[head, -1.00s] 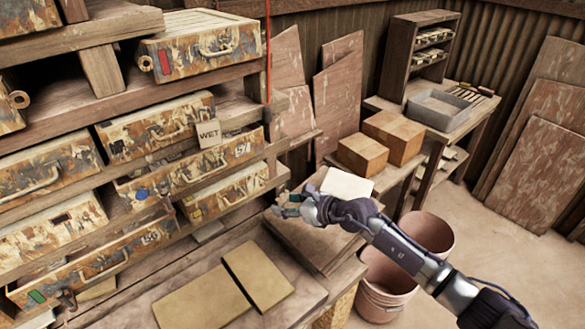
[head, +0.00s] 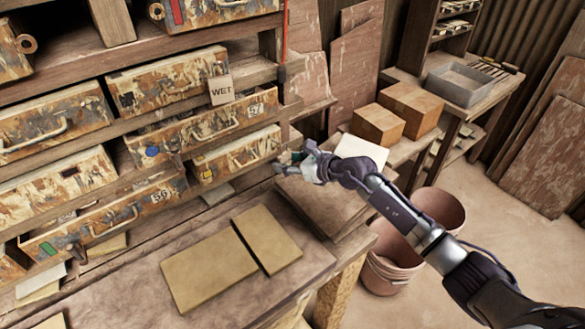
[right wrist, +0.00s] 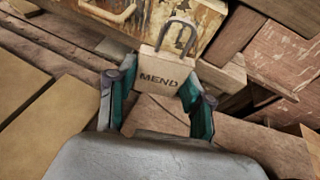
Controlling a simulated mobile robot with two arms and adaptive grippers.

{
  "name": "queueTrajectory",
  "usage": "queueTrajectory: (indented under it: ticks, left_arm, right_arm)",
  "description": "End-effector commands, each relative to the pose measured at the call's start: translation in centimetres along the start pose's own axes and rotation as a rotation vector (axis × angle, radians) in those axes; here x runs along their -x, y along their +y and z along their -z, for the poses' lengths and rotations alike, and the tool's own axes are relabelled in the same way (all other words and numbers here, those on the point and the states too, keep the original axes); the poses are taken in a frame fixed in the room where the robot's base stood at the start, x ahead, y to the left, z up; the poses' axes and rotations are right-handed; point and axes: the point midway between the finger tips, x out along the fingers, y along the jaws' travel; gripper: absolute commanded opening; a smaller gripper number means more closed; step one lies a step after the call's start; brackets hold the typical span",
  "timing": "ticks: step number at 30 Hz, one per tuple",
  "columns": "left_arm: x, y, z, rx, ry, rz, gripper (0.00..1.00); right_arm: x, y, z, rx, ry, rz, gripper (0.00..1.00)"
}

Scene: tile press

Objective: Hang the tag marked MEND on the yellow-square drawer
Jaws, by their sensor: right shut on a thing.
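The drawer with the yellow square (head: 226,161) is in the head view, low at the right end of the rack, with a pale bar handle. Its front also shows at the top of the right wrist view (right wrist: 191,18). My right gripper (head: 281,164) is just right of this drawer's right end. In the right wrist view it is shut on the MEND tag (right wrist: 160,80), a pale square plate held upright between the teal fingers. The tag's dark wire loop (right wrist: 178,34) stands up in front of the drawer face; I cannot tell whether it touches. My left gripper is not in view.
A WET tag (head: 221,90) hangs by the upper drawers. The drawer with the blue mark (head: 200,128) is just above the yellow one. Two tan tiles (head: 208,271) lie on the bench below.

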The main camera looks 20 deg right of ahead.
Motion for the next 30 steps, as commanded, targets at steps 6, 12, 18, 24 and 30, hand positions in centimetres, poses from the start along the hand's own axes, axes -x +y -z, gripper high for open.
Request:
queueTrajectory:
  ticks: [6,12,18,24,30]
  left_arm:
    - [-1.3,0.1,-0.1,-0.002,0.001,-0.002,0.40]
    - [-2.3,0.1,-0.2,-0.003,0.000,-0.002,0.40]
    - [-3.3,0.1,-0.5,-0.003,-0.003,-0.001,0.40]
    - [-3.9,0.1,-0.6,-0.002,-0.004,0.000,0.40]
    - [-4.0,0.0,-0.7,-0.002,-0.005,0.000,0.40]
  right_arm:
    - [-1.4,-0.4,-0.3,0.000,-0.003,0.001,0.13]
    - [-2.5,-0.7,-0.6,0.000,-0.002,0.001,0.13]
    - [-3.5,-1.0,-0.6,0.000,-0.001,0.002,0.13]
    - [-4.2,-1.1,-0.6,0.000,-0.001,0.001,0.13]
    - [-4.5,-1.1,-0.5,0.000,0.000,0.000,0.13]
